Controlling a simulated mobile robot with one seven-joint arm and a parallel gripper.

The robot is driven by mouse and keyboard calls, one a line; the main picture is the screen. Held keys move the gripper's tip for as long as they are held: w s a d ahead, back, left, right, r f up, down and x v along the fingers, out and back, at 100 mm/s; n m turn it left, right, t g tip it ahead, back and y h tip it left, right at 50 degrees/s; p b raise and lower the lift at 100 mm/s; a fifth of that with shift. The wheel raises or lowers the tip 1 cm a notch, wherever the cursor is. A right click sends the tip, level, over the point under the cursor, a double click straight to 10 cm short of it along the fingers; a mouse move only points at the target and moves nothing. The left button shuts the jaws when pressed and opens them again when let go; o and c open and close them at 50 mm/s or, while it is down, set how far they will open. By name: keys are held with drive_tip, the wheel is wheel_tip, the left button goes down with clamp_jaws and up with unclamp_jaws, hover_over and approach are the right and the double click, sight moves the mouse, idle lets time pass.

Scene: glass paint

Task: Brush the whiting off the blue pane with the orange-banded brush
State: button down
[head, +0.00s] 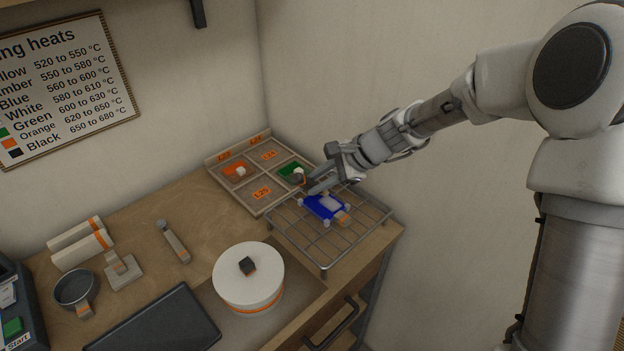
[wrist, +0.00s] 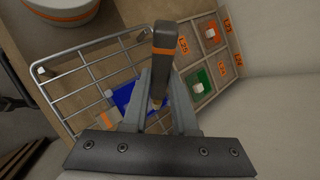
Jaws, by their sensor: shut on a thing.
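The blue pane (head: 313,210) lies on a wire rack (head: 325,264), with a pale whitish patch (head: 331,202) over part of its top and small pale blocks at its edges. In the wrist view the blue pane (wrist: 122,97) is partly hidden by my fingers. My gripper (wrist: 159,100) is shut on the orange-banded brush (wrist: 165,40), whose dark handle points up toward the wrist camera. In the head view my gripper (head: 318,186) is just above the pane's far side. The bristle end is mostly hidden, so I cannot tell whether it touches the pane.
A divided tray (head: 262,209) with orange and green panes stands behind the rack. A white lidded pot (head: 248,284) with an orange band is at the front. A dark slab (head: 155,325), a grey cup (head: 75,289) and tools lie left. A wall rises close behind my gripper.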

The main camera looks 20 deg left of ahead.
drive_tip(key=shift+s+d+b, duration=0.3)
drive_tip(key=shift+s+d, duration=0.3)
drive_tip(key=shift+d, duration=0.35)
drive_tip(key=shift+s+d+b, duration=0.3)
drive_tip(key=shift+s+d, duration=0.3)
drive_tip(key=shift+d, duration=0.35)
drive_tip(key=shift+w+a+r+p, duration=0.1)
drive_tip(key=shift+w+a+p, duration=0.2)
drive_tip(key=shift+a, duration=0.3)
drive_tip(key=shift+w+a+p, duration=0.2)
drive_tip(key=shift+w+a, duration=0.2)
drive_tip(key=shift+a, duration=0.2)
drive_tip(key=shift+w+a+p, duration=0.25)
drive_tip(key=shift+w+a, duration=0.3)
drive_tip(key=shift+a, duration=0.25)
drive_tip(key=shift+w+a+p, duration=0.25)
drive_tip(key=shift+w+a, duration=0.25)
drive_tip(key=shift+a, duration=0.3)
drive_tip(key=shift+s+d+b, duration=0.35)
drive_tip(key=shift+s+d, duration=0.2)
drive_tip(key=shift+d, duration=0.4)
drive_tip(key=shift+s+d+b, duration=0.35)
drive_tip(key=shift+s+d, duration=0.25)
drive_tip(key=shift+d, duration=0.3)
drive_tip(key=shift+s+d+b, duration=0.35)
drive_tip(key=shift+s+d, duration=0.2)
drive_tip(key=shift+d, duration=0.4)
drive_tip(key=shift+r+p, duration=2.05)
drive_tip(key=shift+r, duration=0.4)
